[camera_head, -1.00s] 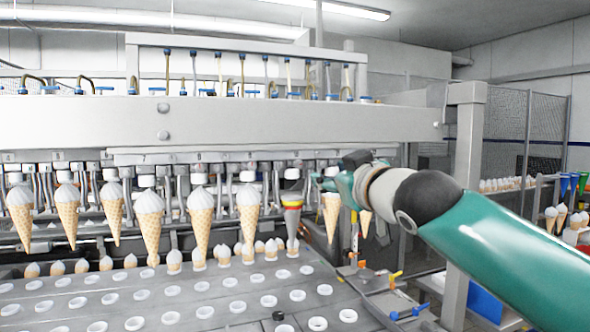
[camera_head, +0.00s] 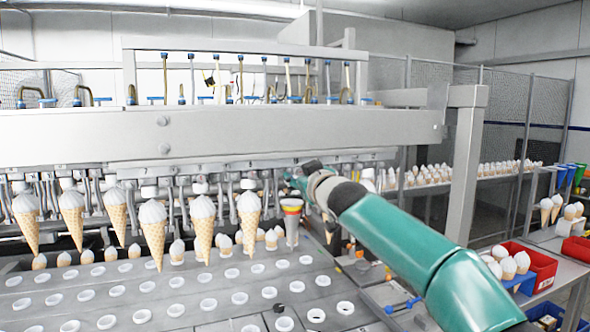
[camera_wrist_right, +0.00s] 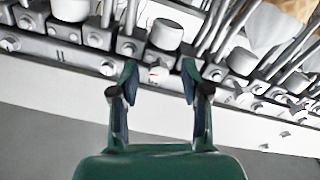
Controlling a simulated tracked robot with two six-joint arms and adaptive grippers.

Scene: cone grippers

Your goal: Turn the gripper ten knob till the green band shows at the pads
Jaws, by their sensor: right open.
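My right gripper (camera_head: 297,182) reaches in from the right to the row of cone grippers under the machine's beam. In the right wrist view my right gripper (camera_wrist_right: 160,76) is open, its two green fingers apart. My left gripper is not in view.
Several ice-cream cones (camera_head: 202,222) hang in the row to the left. A grey tray with white-rimmed holes (camera_head: 230,318) lies below. A machine post (camera_head: 466,170) stands behind my arm. White caps (camera_wrist_right: 166,34) and rods crowd the area beyond the fingers.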

